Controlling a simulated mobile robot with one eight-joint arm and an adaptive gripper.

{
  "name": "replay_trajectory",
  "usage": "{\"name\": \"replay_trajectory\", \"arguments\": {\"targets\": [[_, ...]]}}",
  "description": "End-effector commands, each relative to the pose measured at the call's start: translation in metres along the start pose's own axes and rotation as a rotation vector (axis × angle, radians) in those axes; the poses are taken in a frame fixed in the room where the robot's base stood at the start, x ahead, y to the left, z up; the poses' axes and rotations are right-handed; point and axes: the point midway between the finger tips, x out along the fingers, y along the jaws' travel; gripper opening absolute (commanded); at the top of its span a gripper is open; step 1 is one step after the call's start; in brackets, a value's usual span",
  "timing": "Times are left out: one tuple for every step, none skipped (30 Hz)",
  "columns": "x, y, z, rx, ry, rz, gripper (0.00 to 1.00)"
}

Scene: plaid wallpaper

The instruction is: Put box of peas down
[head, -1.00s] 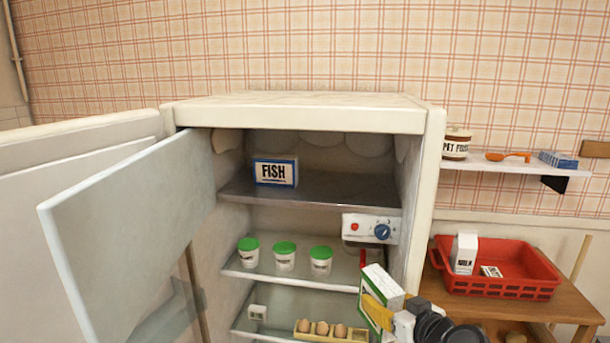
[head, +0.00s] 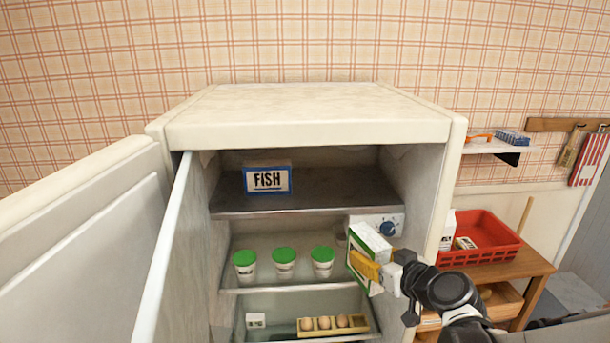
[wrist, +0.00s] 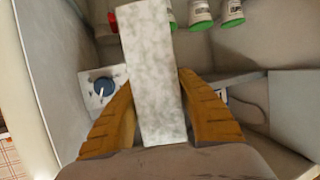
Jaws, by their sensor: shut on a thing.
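The box of peas (head: 370,246), white with green edges, is held in front of the right side of the open fridge (head: 310,130). My gripper (head: 372,268) has yellow fingers and is shut on the box. In the wrist view the box (wrist: 150,75) stands between the two yellow fingers (wrist: 155,110), its pale face towards the camera. The box's printed label cannot be read. It looks clear of the shelves, in front of the control dial (head: 389,228).
A FISH box (head: 268,180) sits on the top shelf (head: 330,195), with bare room to its right. Several green-lidded tubs (head: 284,262) stand on the shelf below. Eggs (head: 325,323) lie lower down. The door (head: 165,260) stands open at left. A red basket (head: 485,252) is at right.

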Motion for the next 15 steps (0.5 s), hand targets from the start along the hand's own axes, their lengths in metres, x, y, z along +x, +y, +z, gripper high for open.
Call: {"name": "replay_trajectory", "arguments": {"targets": [[-0.006,0.000,-0.021,-0.002,0.000,-0.005,0.00],[-0.007,0.001,-0.028,-0.004,0.000,-0.009,0.00],[-0.010,0.001,-0.040,-0.006,0.000,-0.014,0.00],[-0.011,0.001,-0.049,-0.007,0.000,-0.018,0.00],[-0.014,0.002,-0.058,-0.008,0.000,-0.022,0.00],[-0.017,0.002,-0.071,-0.009,0.000,-0.027,0.00],[-0.019,0.003,-0.081,-0.011,0.001,-0.031,0.00],[-0.021,0.003,-0.090,-0.013,0.001,-0.035,0.00],[-0.024,0.003,-0.102,-0.016,0.001,-0.041,0.00],[-0.026,0.003,-0.109,-0.017,0.001,-0.045,0.00],[-0.027,0.004,-0.116,-0.018,0.001,-0.048,0.00],[-0.029,0.004,-0.123,-0.019,0.001,-0.052,0.00],[-0.030,0.004,-0.128,-0.020,0.002,-0.054,0.00],[-0.031,0.004,-0.131,-0.021,0.002,-0.056,0.00],[-0.032,0.004,-0.135,-0.022,0.003,-0.059,0.00]]}}
